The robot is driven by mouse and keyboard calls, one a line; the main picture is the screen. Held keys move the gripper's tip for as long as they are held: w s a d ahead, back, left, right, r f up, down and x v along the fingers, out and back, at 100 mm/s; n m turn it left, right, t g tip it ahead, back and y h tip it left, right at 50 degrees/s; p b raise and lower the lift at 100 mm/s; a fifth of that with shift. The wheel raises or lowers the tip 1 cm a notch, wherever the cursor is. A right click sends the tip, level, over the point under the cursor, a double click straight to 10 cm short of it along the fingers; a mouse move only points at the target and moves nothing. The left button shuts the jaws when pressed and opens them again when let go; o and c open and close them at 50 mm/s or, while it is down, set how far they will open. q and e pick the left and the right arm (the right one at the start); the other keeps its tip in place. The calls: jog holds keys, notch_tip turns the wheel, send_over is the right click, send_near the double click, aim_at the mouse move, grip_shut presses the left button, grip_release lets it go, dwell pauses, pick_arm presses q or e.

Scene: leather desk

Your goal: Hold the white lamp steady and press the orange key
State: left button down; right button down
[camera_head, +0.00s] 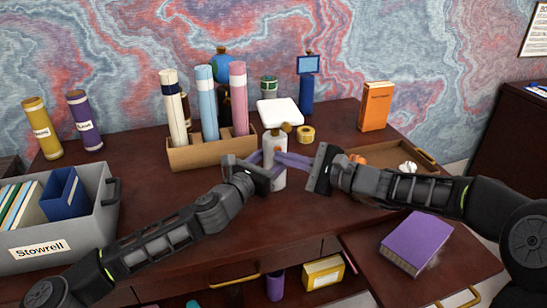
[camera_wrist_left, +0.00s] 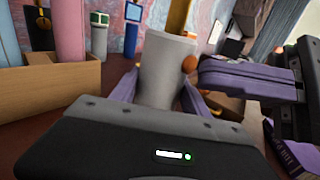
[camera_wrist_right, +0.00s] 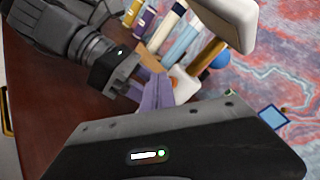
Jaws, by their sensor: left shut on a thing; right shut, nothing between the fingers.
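The white lamp (camera_head: 278,112) stands upright on the desk, with a square head, gold neck and pale body (camera_wrist_left: 165,68). My left gripper (camera_head: 262,170) is shut on the lamp's body, a purple finger on either side. The round orange key (camera_wrist_left: 189,63) sticks out from the body's side in the left wrist view. My right gripper (camera_head: 284,158) is shut and empty, its purple fingers pointing at the lamp. Its tips also show in the left wrist view (camera_wrist_left: 204,70), right beside the key; I cannot tell whether they touch.
A wooden box (camera_head: 212,150) with several tall tubes stands left of the lamp. A grey bin (camera_head: 85,235) is at far left. A purple book (camera_head: 416,243) lies at the front right.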

jog(key=shift+w+a, duration=0.1)
jog(key=shift+w, duration=0.25)
dwell(0.3)
jog(key=shift+s+d, duration=0.2)
jog(key=shift+s, duration=0.6)
jog(key=shift+s, duration=0.15)
pick_arm(q)
jog(key=shift+c, duration=2.2)
grip_release()
pick_arm(e)
jog(key=s, duration=0.2)
jog(key=s+d, duration=0.1)
jog(key=s, duration=0.2)
jog(key=shift+s+d, duration=0.15)
jog(key=shift+s, duration=0.15)
